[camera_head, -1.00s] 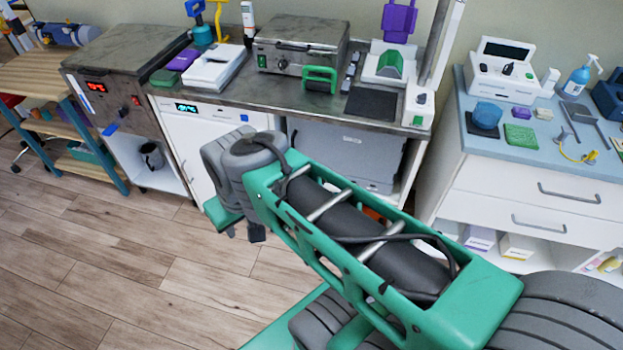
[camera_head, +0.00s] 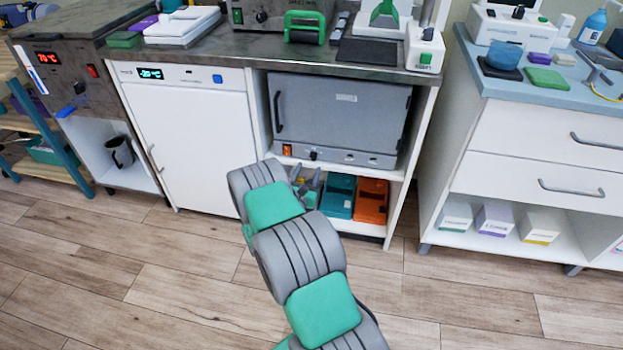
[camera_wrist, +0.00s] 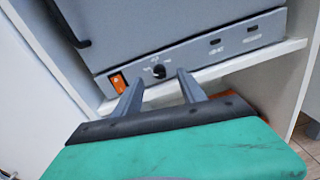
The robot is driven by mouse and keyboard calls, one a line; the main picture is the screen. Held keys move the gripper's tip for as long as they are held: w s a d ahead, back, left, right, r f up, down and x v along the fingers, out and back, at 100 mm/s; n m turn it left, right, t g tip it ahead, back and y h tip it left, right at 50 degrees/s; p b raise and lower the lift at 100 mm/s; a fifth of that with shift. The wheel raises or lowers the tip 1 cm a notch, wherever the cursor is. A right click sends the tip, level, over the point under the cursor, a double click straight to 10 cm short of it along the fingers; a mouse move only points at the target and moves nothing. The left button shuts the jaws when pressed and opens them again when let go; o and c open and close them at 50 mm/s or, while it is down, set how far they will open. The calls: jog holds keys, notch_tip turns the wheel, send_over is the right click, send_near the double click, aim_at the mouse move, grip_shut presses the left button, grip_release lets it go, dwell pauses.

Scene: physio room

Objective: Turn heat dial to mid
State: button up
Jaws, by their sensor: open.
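The grey heater cabinet (camera_head: 345,110) sits on a shelf under the counter. Its heat dial, a small dark knob (camera_wrist: 158,71), is on the lower front panel, and it also shows in the head view (camera_head: 313,155). The dial's printed labels are too small to read. An orange switch (camera_wrist: 118,82) is left of the dial. My gripper (camera_wrist: 157,82) is open, its two grey fingers pointing at the panel, with the dial just beyond and between the tips in the wrist view. In the head view my gripper (camera_head: 308,180) is partly hidden behind my wrist.
A shelf below holds a teal bin (camera_head: 338,196) and an orange bin (camera_head: 370,201). A white fridge (camera_head: 195,140) stands left, a white drawer unit (camera_head: 520,150) right. The cabinet's door handle (camera_head: 278,111) is at its left. Wooden floor in front is clear.

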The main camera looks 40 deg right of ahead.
aim_at(313, 157)
jog(key=w+d+f+n+b, duration=0.1)
jog(key=w+d+n, duration=0.1)
jog(key=w+d, duration=0.2)
jog(key=shift+w+d+f+t, duration=0.4)
jog(key=shift+d, duration=0.45)
jog(key=shift+c, duration=0.6)
grip_shut()
